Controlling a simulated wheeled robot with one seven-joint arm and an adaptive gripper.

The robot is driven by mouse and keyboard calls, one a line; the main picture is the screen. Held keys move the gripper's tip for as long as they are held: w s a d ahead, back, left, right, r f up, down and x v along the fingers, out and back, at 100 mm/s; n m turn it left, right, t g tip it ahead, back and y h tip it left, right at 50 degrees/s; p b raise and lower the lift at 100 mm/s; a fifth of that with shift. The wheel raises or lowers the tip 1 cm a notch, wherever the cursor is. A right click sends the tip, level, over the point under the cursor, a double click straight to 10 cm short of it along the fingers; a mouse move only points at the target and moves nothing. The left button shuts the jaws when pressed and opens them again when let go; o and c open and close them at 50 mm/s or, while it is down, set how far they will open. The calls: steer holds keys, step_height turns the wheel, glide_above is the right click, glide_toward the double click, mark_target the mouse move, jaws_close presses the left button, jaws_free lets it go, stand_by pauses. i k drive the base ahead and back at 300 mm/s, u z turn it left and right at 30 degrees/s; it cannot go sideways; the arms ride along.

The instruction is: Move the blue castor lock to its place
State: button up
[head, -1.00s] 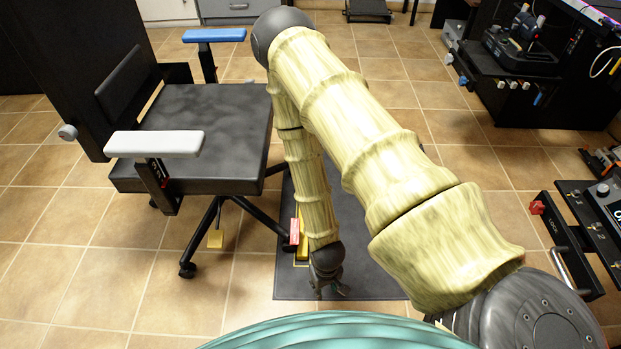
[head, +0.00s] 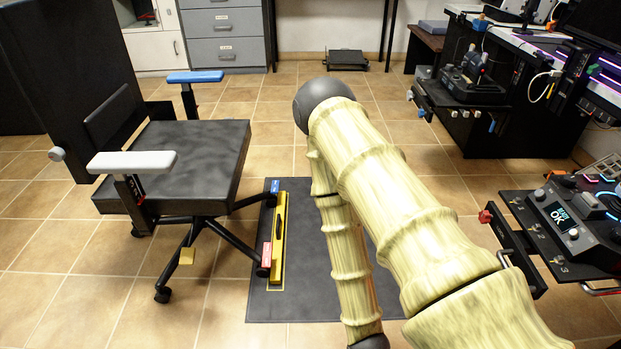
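A small blue piece with pale marks (head: 275,186) is at the far end of a long yellow bar (head: 277,262) on the dark floor mat; it may be the blue castor lock, but it is too small to be sure. A red piece (head: 266,254) is at the bar's near end, close to a chair castor. The black chair (head: 190,150) stands left of the mat, its legs reaching the bar. My arm crosses right of the bar, and its dark wrist is cut off at the bottom edge. My gripper is out of view.
The dark mat (head: 262,308) lies under the bar and my arm. A console with a small "OK" screen (head: 562,218) and a red-knobbed drawer are at right.

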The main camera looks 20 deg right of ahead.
mark_target(274, 185)
steer(key=z, duration=1.1)
steer(key=i, duration=1.55)
steer(key=u, duration=1.55)
